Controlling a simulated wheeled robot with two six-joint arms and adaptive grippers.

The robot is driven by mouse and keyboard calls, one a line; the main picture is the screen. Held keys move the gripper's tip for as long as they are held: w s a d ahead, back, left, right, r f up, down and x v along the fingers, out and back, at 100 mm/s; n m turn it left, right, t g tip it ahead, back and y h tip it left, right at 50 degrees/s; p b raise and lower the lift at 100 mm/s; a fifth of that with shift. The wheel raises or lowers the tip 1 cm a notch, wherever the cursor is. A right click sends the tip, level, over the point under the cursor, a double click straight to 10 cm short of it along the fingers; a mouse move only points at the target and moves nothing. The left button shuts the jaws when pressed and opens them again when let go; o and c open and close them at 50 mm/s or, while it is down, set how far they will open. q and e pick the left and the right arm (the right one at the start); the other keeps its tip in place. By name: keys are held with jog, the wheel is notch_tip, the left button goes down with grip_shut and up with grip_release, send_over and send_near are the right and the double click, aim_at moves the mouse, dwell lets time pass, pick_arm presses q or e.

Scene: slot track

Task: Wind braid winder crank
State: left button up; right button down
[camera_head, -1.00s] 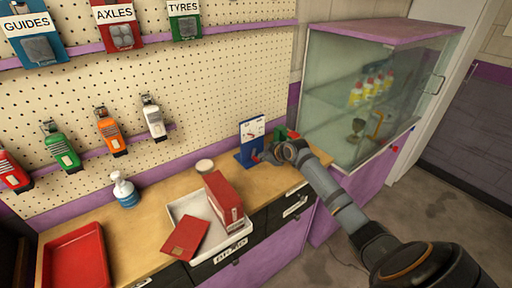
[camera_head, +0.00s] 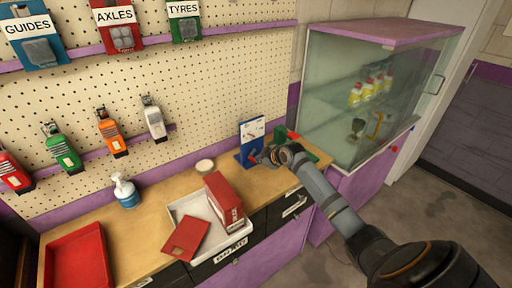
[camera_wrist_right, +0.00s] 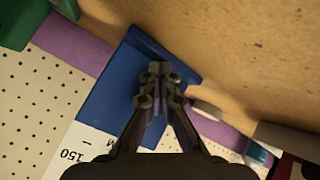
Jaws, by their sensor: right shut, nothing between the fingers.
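The blue braid winder (camera_head: 245,155), with a white printed card on its upright face, stands at the right end of the wooden bench. In the right wrist view its blue body (camera_wrist_right: 118,92) fills the middle, with an upside-down "150" label below left. My right gripper (camera_head: 262,157) is right in front of the winder. In the right wrist view the closed fingertips (camera_wrist_right: 160,76) lie over the blue body, with nothing between them. I cannot tell whether they touch it. The crank is not clearly visible; the gripper may hide it. My left gripper is not in view.
A green object (camera_head: 305,152) and a red one sit beside the winder. A white tray (camera_head: 232,240) with a red box (camera_head: 224,200), a round tin (camera_head: 204,166) and a red tray (camera_head: 78,262) share the bench.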

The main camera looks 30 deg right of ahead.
aim_at(254, 159)
jog(key=shift+a, duration=0.4)
jog(key=shift+a+r+p, duration=0.2)
jog(key=shift+a+p, duration=0.1)
jog(key=shift+p, duration=0.2)
jog(key=shift+a, duration=0.2)
jog(key=shift+r, duration=0.1)
jog(key=shift+a+r+p, duration=0.25)
jog(key=shift+p, duration=0.35)
jog(key=shift+s+a, duration=0.1)
jog(key=shift+a, duration=0.05)
jog(key=shift+r, duration=0.15)
